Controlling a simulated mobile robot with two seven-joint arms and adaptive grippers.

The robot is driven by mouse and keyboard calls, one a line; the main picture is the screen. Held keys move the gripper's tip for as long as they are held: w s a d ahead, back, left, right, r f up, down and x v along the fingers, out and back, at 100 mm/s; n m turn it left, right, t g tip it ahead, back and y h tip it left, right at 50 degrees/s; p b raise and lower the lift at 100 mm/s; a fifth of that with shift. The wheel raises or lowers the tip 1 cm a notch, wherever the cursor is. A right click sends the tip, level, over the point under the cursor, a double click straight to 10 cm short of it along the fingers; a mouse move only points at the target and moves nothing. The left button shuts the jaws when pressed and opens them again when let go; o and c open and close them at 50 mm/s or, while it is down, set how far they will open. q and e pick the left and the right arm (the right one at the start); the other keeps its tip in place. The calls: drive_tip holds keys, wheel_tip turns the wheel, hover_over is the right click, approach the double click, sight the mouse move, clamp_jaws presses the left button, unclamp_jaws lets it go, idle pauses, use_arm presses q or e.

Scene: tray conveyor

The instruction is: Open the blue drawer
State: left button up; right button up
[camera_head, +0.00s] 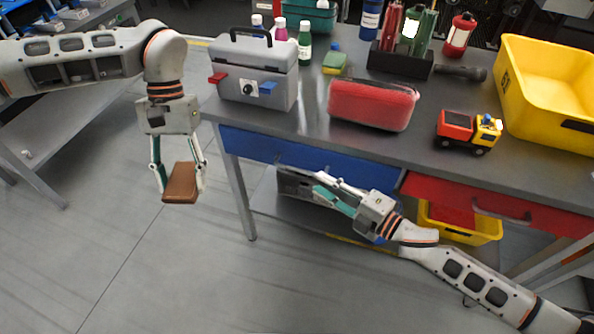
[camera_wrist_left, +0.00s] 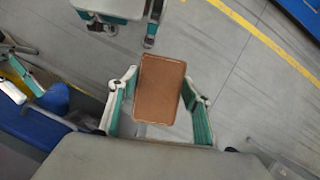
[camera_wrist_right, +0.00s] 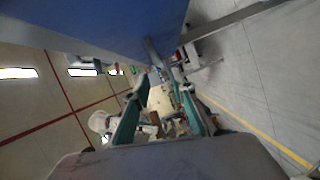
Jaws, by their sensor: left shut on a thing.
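The blue drawer (camera_head: 248,145) is under the left part of the grey table, and its front appears flush with the table edge. Its blue surface also fills the top of the right wrist view (camera_wrist_right: 110,22). My right gripper (camera_head: 322,186) is just below and in front of the drawer, pointing left, with its fingers apart and nothing between them. The right arm hides part of the drawer front, and I cannot tell whether the gripper touches it. My left gripper (camera_head: 180,180) hangs left of the table, shut on a brown block (camera_wrist_left: 160,92).
A red drawer (camera_head: 490,203) is to the right of the blue one, above a yellow bin (camera_head: 465,229). On the table (camera_head: 310,140) stand a grey toolbox (camera_head: 255,80), a red case (camera_head: 373,104), a toy truck (camera_head: 468,130) and a large yellow crate (camera_head: 550,85). The floor in front is clear.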

sight(297, 170)
drive_tip(key=x, duration=0.9)
drive_tip(key=shift+w+a+b, duration=0.15)
drive_tip(key=shift+w+b, duration=0.05)
drive_tip(key=shift+b, duration=0.1)
clamp_jaws()
